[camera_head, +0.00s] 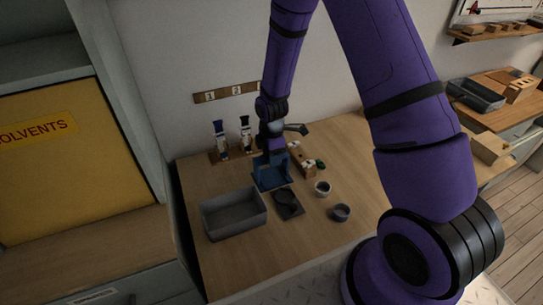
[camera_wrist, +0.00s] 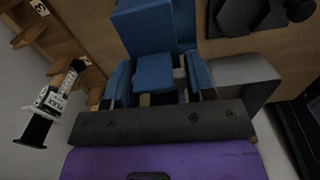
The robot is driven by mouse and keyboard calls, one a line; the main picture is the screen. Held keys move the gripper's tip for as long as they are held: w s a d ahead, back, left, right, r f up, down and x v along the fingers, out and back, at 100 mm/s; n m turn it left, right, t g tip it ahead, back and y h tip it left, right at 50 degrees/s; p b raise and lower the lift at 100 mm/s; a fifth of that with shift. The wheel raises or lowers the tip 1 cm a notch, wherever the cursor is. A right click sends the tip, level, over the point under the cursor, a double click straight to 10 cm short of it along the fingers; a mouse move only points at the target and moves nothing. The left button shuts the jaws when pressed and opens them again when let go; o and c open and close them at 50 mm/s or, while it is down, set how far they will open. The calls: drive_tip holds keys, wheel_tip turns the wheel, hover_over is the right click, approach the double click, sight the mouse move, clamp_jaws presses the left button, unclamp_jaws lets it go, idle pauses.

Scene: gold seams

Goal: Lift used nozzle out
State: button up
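A blue stand (camera_head: 268,178) is on the wooden bench, with an upright back and a low base. In the wrist view the blue stand (camera_wrist: 146,28) fills the top middle. My gripper (camera_head: 272,150) points down at it from above, close to its upper part. In the wrist view my gripper (camera_wrist: 160,82) has its two blue fingers apart, with a smaller blue block (camera_wrist: 154,74) between them. Narrow gaps show beside the block, so the fingers look open. I cannot make out a used nozzle; it may be hidden by the gripper or stand.
A grey open bin (camera_head: 234,213) stands at the front left. A dark square pad (camera_head: 287,203), a pale cup (camera_head: 322,188) and a dark round cup (camera_head: 341,212) lie to the right.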

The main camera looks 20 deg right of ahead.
drive_tip(key=shift+r, duration=4.25)
